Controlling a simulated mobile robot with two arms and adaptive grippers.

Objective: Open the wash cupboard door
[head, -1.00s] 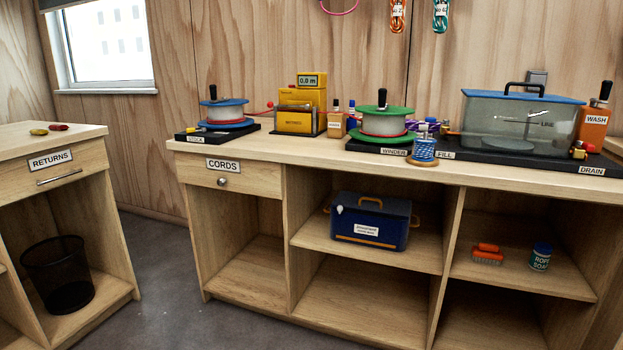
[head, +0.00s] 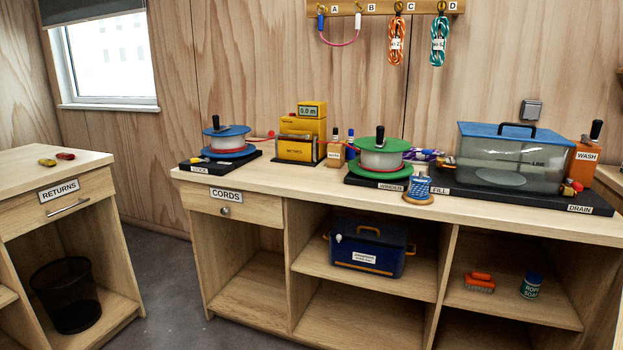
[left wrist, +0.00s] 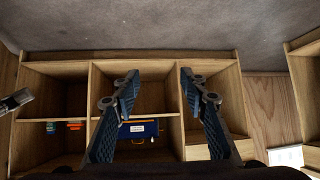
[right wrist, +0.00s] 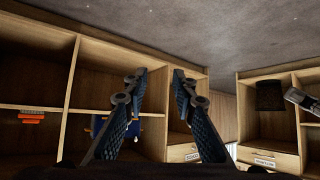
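No closed cupboard door shows in the head view. The bench's right-hand compartment (head: 508,310) has an open front, with an orange brush (head: 480,283) and a rope soap tin (head: 530,286) on its shelf. The WASH label is on an orange unit (head: 586,157) beside the lidded clear tank (head: 508,160) on the bench top. My left gripper (left wrist: 158,78) is open and empty in the left wrist view, with the bench shelves beyond it. My right gripper (right wrist: 160,75) is open and empty in the right wrist view, also facing the shelves. Neither gripper shows in the head view.
A drawer labelled CORDS (head: 233,206) and a blue box (head: 367,249) are in the bench. Spools and a yellow meter (head: 302,135) stand on top. The RETURNS counter (head: 60,172) with a black bin (head: 66,294) is at left. Grey floor (head: 165,280) between them is clear.

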